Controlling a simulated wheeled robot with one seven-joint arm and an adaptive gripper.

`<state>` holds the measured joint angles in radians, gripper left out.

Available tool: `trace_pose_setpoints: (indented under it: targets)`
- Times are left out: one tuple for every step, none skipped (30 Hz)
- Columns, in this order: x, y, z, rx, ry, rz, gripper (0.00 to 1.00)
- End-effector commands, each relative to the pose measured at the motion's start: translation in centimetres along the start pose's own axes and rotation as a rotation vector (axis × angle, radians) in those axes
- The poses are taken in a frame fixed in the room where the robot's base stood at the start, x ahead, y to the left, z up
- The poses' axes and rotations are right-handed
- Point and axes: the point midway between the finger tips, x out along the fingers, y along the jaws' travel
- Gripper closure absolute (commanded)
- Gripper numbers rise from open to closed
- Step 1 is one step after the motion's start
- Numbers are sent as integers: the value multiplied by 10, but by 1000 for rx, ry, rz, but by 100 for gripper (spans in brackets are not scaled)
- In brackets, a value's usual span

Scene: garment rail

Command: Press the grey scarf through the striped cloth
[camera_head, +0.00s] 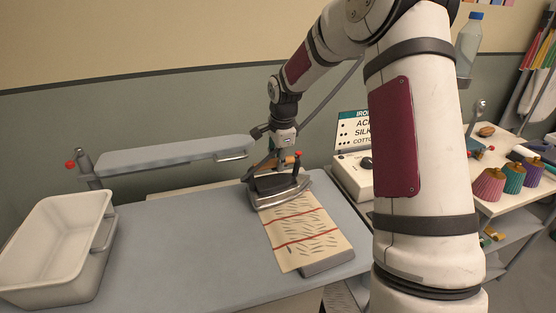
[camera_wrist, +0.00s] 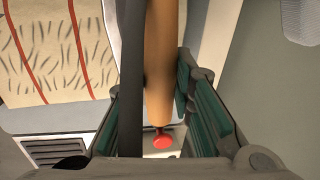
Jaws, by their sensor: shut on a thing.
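My gripper (camera_head: 286,160) is shut on the wooden handle of an iron (camera_head: 278,188), which also shows in the wrist view, where the orange-brown handle (camera_wrist: 160,70) with its red knob lies between my fingers (camera_wrist: 185,100). The iron rests on or just over the far end of the striped cloth (camera_head: 300,232), a cream cloth with red stripes and dark dashes. A grey scarf end (camera_head: 327,263) sticks out from under the cloth at the near right. The rest of the scarf is hidden by the cloth.
The cloth lies on a grey-blue pressing table (camera_head: 200,240). A narrow sleeve board (camera_head: 175,155) stands behind at left, and a white tub (camera_head: 55,240) at far left. A sign (camera_head: 355,130) and control box (camera_head: 354,177) stand right of the iron. The table's left middle is clear.

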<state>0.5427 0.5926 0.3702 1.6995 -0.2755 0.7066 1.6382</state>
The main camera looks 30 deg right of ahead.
Motion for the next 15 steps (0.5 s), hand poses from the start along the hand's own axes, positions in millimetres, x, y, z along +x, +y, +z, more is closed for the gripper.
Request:
trace_pose_setpoints:
  targets:
    - [-1,-2,0,0,1,-6,100]
    - [-1,-2,0,0,1,-6,100]
    - [0,-2,0,0,1,-6,100]
    - [0,-1,0,0,1,-6,100]
    - [1,-1,0,0,1,-5,100]
    - [1,-1,0,0,1,-5,100]
    - [2,-1,0,0,1,-6,100]
    - [2,-1,0,0,1,-6,100]
    - [3,-1,0,0,1,-6,100]
    - [3,-1,0,0,1,-6,100]
    - [4,-1,0,-1,1,-6,100]
    - [4,-1,0,-1,1,-6,100]
    - [5,-1,0,-1,1,-6,100]
    - [5,0,0,-1,1,-6,100]
    - [6,0,0,-1,1,-6,100]
